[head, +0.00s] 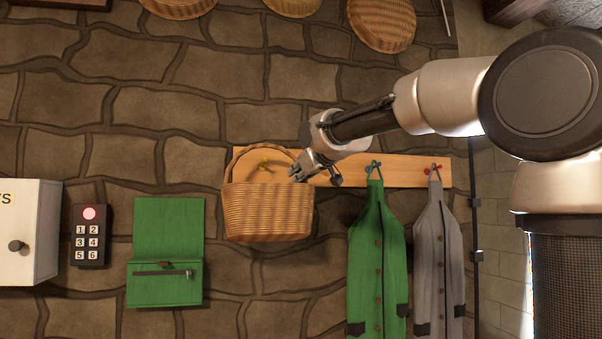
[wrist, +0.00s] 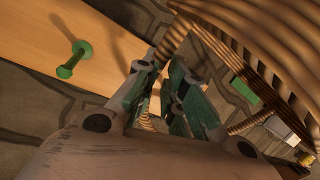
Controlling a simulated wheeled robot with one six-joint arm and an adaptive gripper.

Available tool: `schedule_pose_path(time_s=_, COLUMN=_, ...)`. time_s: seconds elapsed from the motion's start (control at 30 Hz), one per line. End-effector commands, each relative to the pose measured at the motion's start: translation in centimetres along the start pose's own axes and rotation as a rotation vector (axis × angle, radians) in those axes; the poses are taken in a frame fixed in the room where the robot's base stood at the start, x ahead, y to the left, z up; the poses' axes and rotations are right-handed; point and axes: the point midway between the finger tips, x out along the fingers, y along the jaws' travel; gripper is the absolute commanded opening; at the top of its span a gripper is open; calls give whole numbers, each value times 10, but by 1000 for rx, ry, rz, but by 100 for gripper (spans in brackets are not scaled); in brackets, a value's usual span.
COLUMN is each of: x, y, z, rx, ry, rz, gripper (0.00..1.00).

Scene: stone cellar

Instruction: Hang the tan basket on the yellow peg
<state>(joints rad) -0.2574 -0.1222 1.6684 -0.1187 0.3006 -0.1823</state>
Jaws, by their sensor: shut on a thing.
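The tan basket (head: 268,212) hangs roughly upright in front of the wooden peg board (head: 342,172), its arched handle at the top. My gripper (head: 299,171) is shut on the right side of the handle. The yellow peg (head: 264,164) shows inside the handle's loop in the head view, below the top of the arch; I cannot tell whether it reaches through the loop. In the wrist view my gripper (wrist: 162,95) holds the handle, and the basket's woven side (wrist: 275,35) fills the upper right. A green peg (wrist: 72,60) stands on the board there.
A green coat (head: 376,245) and a grey coat (head: 438,255) hang from the board to the right. A green wall box (head: 166,255), a keypad (head: 90,235) and a white cabinet (head: 30,232) are to the left. More baskets (head: 381,24) are on the wall above.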

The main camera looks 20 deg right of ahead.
Motion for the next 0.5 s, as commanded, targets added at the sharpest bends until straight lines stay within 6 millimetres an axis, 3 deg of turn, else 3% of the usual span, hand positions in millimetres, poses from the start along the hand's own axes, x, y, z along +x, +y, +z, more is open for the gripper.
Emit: schedule_pose_path(time_s=0.5, x=39, y=9, z=-1, rx=0, ry=0, rz=0, gripper=0)
